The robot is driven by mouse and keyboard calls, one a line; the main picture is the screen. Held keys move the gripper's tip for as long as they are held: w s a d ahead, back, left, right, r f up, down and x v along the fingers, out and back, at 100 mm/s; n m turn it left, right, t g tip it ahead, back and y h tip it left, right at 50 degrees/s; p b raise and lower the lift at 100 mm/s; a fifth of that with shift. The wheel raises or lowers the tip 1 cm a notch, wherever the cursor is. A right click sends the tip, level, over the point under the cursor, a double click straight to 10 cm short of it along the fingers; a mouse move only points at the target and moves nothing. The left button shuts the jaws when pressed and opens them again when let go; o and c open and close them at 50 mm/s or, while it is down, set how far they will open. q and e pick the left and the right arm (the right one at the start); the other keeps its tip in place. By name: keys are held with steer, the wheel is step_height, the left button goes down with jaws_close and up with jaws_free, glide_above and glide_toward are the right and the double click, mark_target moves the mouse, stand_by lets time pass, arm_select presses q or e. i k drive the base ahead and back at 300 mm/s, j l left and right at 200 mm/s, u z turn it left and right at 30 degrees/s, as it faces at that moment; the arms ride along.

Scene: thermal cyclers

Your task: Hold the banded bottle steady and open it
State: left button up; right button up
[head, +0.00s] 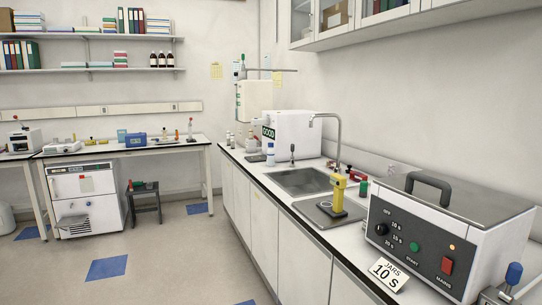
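No bottle here can be told for certain as the banded one. A white bottle with a blue cap (270,154) stands upright on the counter left of the sink. Several small pale bottles (239,140) stand further back on the same counter. Several dark brown bottles with pale labels (161,60) stand on the wall shelf. Neither of my grippers is in view.
A sink (301,181) with a tall tap is set in the counter. A yellow device (338,194) stands on a grey plate. Floor at left is open; a dark stool (144,196) stands there.

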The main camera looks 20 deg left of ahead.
mark_target(270, 151)
steer(key=i+j+u, duration=0.9)
steer(key=i+u, duration=0.4)
steer(key=i, duration=0.2)
steer(key=i+j, duration=0.1)
steer(key=i, duration=0.35)
steer(key=i+z, duration=0.1)
steer(key=i, duration=0.4)
steer(key=i+j, duration=0.2)
steer(key=i, duration=0.25)
